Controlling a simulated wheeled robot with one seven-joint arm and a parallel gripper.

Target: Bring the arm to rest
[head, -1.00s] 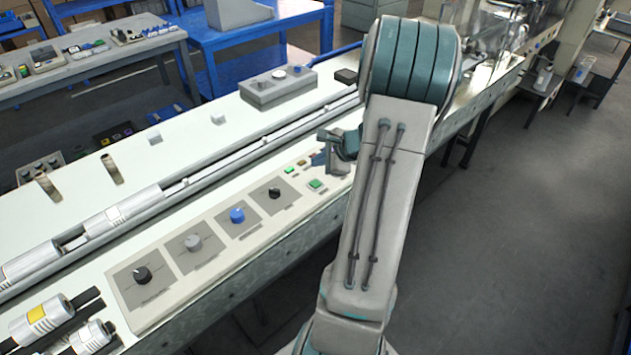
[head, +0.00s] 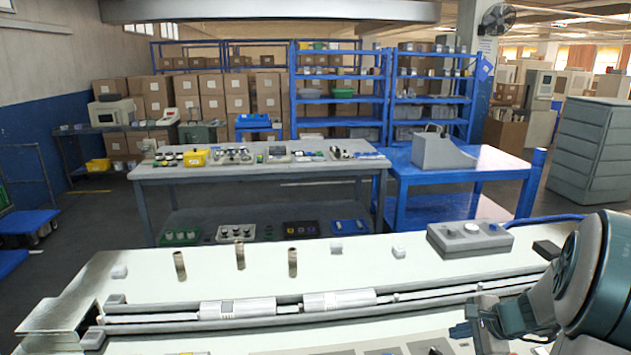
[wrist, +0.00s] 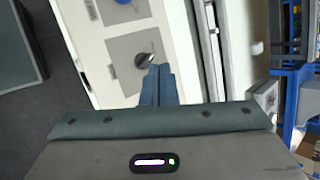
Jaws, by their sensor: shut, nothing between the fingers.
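My gripper (wrist: 159,84) shows in the wrist view with its two blue-grey fingers pressed together and nothing between them. Its fingertips appear near a black knob (wrist: 143,61) on a grey square of the control panel (wrist: 92,40); I cannot tell the exact height above it. A blue knob (wrist: 122,2) is at the top edge of that view. In the head view my gripper (head: 468,330) is at the lower right, over the front of the white machine bed (head: 210,265), and my arm fills the right corner. Most of the panel is cut off below the head view.
Printed white rolls (head: 237,308) lie in a long rail along the machine. A grey control box (head: 470,238) with a knob sits at its back right. Behind stand a grey workbench (head: 260,171) with parts, a blue table (head: 490,163) and blue shelves (head: 338,88).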

